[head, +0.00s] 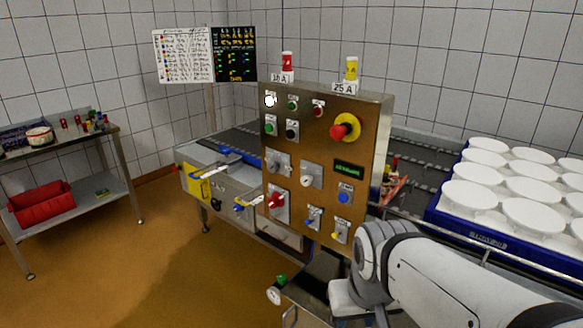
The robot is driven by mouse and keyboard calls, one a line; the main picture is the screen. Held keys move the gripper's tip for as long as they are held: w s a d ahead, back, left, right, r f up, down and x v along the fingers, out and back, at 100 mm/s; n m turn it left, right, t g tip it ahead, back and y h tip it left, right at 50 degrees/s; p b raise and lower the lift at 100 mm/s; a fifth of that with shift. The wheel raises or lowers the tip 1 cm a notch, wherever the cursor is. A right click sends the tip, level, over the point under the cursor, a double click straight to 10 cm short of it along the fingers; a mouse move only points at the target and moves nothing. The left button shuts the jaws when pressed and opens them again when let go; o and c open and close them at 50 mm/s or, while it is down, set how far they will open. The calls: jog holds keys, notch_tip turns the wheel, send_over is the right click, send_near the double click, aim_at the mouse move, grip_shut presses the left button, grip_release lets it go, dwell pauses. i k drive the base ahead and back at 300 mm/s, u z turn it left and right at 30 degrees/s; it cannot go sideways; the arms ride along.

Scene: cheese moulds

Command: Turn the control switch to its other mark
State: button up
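The steel control panel (324,120) stands in the middle of the head view. My arm reaches in from the lower right, in front of the panel's lower right corner. My gripper's fingers do not show.
On the panel are a red and yellow mushroom button (345,128), push buttons, a small display (349,168) and two fuses on top. A blue crate (440,217) of white moulds stands at the right. A steel shelf (90,195) with a red bin (41,204) stands left. The left floor is clear.

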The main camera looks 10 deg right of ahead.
aim_at(306, 180)
jog(key=z, duration=1.85)
jog(key=k, duration=1.05)
jog(key=u, duration=1)
jog(key=i, duration=1)
